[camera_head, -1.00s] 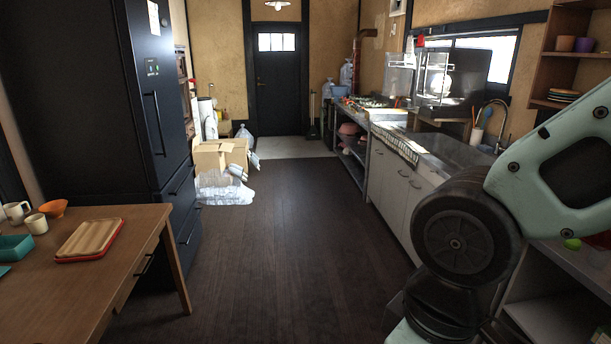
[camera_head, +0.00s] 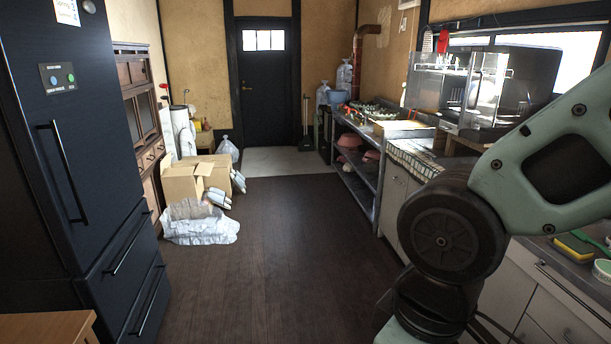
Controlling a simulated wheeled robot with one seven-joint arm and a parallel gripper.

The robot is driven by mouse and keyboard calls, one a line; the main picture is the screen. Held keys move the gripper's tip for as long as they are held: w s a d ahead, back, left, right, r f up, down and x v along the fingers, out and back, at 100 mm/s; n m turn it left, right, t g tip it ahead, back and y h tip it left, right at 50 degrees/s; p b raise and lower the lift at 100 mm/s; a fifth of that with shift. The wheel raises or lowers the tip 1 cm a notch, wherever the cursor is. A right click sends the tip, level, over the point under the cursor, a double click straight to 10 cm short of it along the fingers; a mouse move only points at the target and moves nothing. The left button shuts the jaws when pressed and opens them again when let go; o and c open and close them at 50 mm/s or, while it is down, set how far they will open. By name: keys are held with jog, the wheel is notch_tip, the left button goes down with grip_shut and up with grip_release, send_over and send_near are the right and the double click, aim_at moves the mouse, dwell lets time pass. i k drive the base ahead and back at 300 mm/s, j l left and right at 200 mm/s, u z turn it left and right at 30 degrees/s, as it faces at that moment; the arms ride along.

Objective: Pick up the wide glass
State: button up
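I cannot make out a wide glass in this view. My arm, pale green with a black round joint, fills the right side of the picture. My gripper is not in view. The arm hides part of the counter on the right.
A dark fridge (camera_head: 75,170) stands at the left, with a wooden table corner (camera_head: 48,328) below it. Cardboard boxes (camera_head: 190,180) and a plastic bag bundle (camera_head: 200,224) lie on the floor. A metal shelf (camera_head: 358,165) lines the right. The dark floor (camera_head: 270,250) is clear up to the door (camera_head: 265,85).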

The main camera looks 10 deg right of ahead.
aim_at(461, 62)
jog(key=i+j+z, duration=0.15)
jog(key=i+z, duration=0.35)
jog(key=i+j+z, duration=0.45)
jog(key=i, duration=0.2)
jog(key=i+j+z, duration=0.5)
